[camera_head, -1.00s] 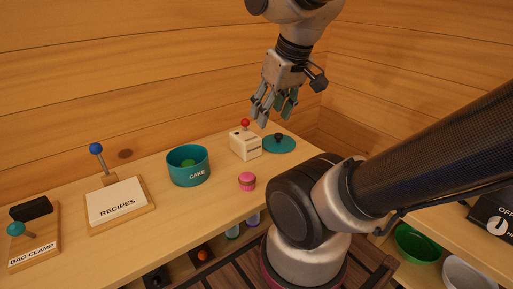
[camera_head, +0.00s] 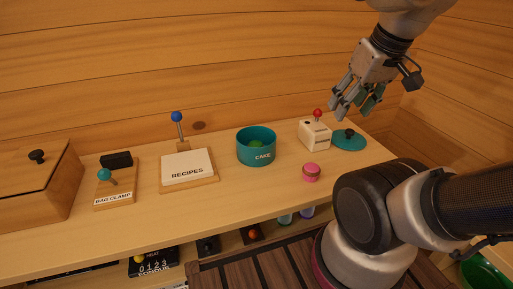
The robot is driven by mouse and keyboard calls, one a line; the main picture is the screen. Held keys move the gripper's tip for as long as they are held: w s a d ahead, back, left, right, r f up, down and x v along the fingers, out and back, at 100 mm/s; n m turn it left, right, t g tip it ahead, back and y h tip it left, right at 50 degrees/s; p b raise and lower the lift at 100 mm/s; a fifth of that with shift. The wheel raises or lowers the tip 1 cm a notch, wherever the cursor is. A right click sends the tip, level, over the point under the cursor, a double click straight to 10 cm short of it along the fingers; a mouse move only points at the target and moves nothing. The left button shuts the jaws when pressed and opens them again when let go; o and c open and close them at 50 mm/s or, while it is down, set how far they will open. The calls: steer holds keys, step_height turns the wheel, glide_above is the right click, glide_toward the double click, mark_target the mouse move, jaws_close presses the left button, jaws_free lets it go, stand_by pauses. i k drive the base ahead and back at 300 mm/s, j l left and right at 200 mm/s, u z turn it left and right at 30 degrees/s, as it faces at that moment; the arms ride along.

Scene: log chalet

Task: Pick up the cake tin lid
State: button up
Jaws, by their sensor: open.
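The cake tin lid (camera_head: 346,141) is a flat teal disc with a dark knob, lying on the counter at the right, beside the white box with a red knob. The teal cake tin (camera_head: 256,148) labelled CAKE stands open to its left, with something green inside. My gripper (camera_head: 354,112) is open and empty, fingers pointing down, above the counter near the lid and the white box. It appears apart from the lid; the exact height is hard to tell.
The white box (camera_head: 314,135) with a red knob stands close to the lid's left. A pink jar (camera_head: 311,172) is in front. The recipes board (camera_head: 188,171), bag clamp board (camera_head: 115,185) and a wooden box (camera_head: 36,185) stand farther left. Log walls rise behind and right.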

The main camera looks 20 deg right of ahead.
mark_target(348, 139)
steer(key=j+z, duration=0.15)
steer(key=z, duration=0.25)
steer(key=k+j+z, duration=0.1)
steer(key=z, duration=0.25)
steer(key=j+z, duration=0.15)
steer(key=z, duration=0.25)
steer(key=k+z, duration=0.15)
steer(key=z, duration=0.2)
